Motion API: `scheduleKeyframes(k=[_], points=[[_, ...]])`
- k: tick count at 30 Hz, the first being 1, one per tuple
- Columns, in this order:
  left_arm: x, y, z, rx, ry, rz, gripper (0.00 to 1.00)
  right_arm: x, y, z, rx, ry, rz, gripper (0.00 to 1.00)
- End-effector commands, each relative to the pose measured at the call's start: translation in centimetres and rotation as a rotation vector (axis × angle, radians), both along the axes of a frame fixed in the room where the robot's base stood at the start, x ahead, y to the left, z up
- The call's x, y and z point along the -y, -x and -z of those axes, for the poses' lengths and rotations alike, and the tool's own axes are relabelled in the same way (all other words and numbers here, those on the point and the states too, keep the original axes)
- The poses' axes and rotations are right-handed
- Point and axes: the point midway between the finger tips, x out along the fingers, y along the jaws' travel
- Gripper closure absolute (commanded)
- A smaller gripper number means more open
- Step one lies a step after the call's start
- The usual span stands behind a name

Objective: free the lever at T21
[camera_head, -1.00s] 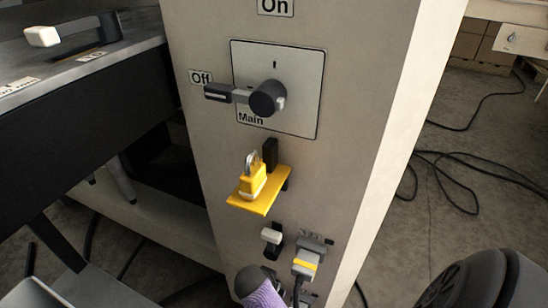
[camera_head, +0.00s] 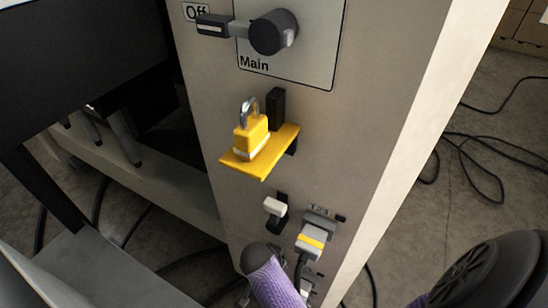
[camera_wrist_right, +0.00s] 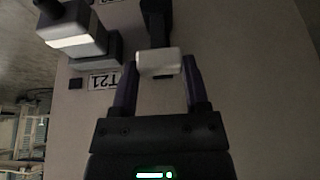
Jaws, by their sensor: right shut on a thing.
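In the right wrist view, a dark lever with a white tip (camera_wrist_right: 160,62) stands out from the grey panel, beside a T21 label (camera_wrist_right: 104,81). My right gripper (camera_wrist_right: 159,72) is shut on the white tip, one finger on each side. A grey connector with a white band (camera_wrist_right: 78,45) sits left of it. In the head view, a white-tipped lever (camera_head: 275,206) shows beside a grey connector with a yellow band (camera_head: 312,241); I cannot tell whether it is the one held. The right gripper's fingers cannot be made out there. My left gripper is out of view.
A yellow padlock (camera_head: 251,135) stands on a yellow shelf (camera_head: 270,163) on the cabinet face. Above it is the Main rotary switch (camera_head: 272,32), its handle toward Off. Black cables (camera_head: 470,160) lie on the floor at right. A dark machine stands at left.

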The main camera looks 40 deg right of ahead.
Motion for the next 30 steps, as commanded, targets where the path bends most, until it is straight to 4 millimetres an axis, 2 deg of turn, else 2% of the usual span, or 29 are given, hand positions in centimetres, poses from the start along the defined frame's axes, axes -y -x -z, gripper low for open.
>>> scheduleKeyframes(k=[11,17,25,30], points=[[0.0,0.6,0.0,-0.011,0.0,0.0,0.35,-0.1,-0.1,0.1,-0.012,0.004,0.0,1.0],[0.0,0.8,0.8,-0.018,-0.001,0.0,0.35,-0.4,-0.8,0.4,-0.089,0.035,-0.001,1.0],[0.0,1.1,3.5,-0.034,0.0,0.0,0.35,-1.0,-2.3,1.2,-0.285,0.115,-0.002,1.0],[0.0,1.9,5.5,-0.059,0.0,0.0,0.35,-1.4,-3.3,1.7,-0.407,0.166,-0.002,1.0]])
